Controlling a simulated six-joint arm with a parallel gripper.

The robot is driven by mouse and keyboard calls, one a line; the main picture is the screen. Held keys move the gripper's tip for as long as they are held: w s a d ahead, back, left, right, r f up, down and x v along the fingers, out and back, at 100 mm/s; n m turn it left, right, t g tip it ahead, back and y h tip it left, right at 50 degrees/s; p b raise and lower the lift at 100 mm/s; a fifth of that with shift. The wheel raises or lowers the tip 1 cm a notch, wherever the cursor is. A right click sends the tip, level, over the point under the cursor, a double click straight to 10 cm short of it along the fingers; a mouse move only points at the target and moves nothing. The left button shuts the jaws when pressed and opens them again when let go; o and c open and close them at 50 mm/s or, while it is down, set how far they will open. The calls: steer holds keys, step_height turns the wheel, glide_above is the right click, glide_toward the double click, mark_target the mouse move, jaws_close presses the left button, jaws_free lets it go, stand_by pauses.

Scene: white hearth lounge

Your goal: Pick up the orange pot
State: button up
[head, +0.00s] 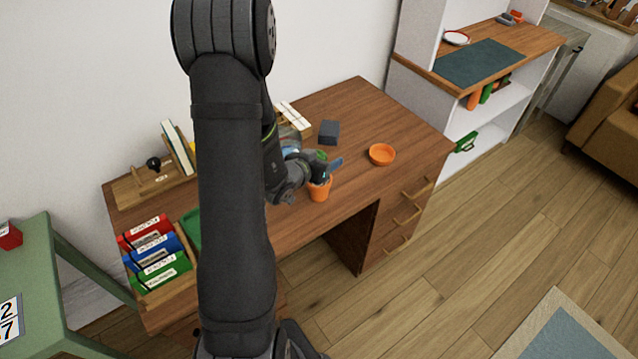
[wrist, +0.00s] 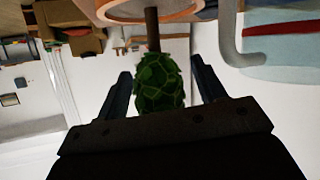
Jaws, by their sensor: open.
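The orange pot (head: 319,191) stands upright on the wooden desk (head: 350,110), near its front edge. It holds a small plant with green foliage (wrist: 160,82) on a brown stem. My gripper (head: 326,166) is just above the pot at the plant. In the wrist view, my gripper (wrist: 162,75) is open, with one finger on each side of the foliage. The orange pot rim (wrist: 168,18) shows at the top of that view, beyond the fingertips. My arm hides part of the desk in the head view.
An orange bowl (head: 381,155) sits right of the pot, and a dark grey block (head: 329,132) lies behind. Red, blue and green binders (head: 155,255) stand at the desk's left. A grey curved handle (wrist: 238,40) is close to the right finger in the wrist view.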

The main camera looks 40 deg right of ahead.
jaws_close()
stand_by(0.3)
